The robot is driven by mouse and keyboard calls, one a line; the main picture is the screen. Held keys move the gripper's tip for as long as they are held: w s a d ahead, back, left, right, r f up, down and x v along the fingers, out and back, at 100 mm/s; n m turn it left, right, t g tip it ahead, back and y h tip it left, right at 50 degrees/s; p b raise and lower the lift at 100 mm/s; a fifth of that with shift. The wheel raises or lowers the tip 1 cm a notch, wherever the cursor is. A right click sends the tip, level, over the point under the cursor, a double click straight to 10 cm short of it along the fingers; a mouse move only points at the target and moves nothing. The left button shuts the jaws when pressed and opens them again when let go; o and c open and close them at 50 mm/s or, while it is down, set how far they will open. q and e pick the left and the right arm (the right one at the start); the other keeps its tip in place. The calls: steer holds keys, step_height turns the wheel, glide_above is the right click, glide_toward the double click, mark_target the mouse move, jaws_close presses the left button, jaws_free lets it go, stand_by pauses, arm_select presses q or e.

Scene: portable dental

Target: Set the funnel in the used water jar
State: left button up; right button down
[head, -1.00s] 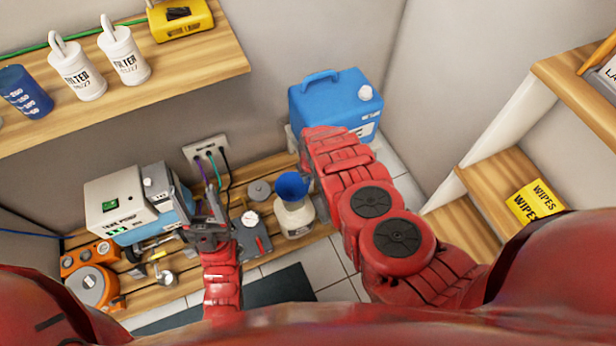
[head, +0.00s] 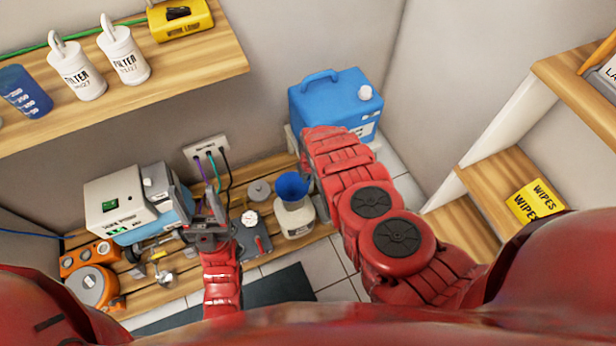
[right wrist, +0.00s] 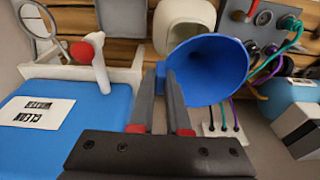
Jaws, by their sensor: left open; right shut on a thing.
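The blue funnel (head: 291,186) is at the mouth of the pale used water jar (head: 294,222), wide end up. My right gripper (head: 306,178) is shut on the funnel's edge, mostly hidden by its own arm in the head view. In the right wrist view the fingers (right wrist: 160,88) close beside the funnel's cone (right wrist: 210,68), with the jar (right wrist: 184,24) behind it. The funnel's stem is hidden, so I cannot tell whether it is inside the jar. My left gripper (head: 208,212) is open and empty, over the slatted bench left of the jar.
A blue canister (head: 325,98), labelled clean in the right wrist view (right wrist: 65,125), stands behind my right arm. A white and blue pump box (head: 120,202) and wall socket cables (head: 208,150) are further left.

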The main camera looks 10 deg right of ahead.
step_height(320, 180, down, 7)
steer(key=b, duration=0.5)
stand_by(0.7)
steer(key=shift+f+b, duration=0.7)
steer(key=shift+b, duration=0.1)
stand_by(0.3)
steer(key=c, duration=0.8)
jaws_free()
steer(key=shift+r, duration=0.1)
steer(key=r+p, duration=0.2)
steer(key=r, duration=0.2)
steer(key=s+r+p, duration=0.1)
steer(key=r, duration=0.3)
steer(key=r+p, duration=0.2)
steer(key=r, duration=0.3)
steer(key=shift+s+d+p, duration=0.3)
steer(key=shift+s, duration=0.05)
steer(key=r+p, duration=0.4)
steer(key=shift+s+d+p, duration=0.2)
steer(key=shift+s+p, duration=0.2)
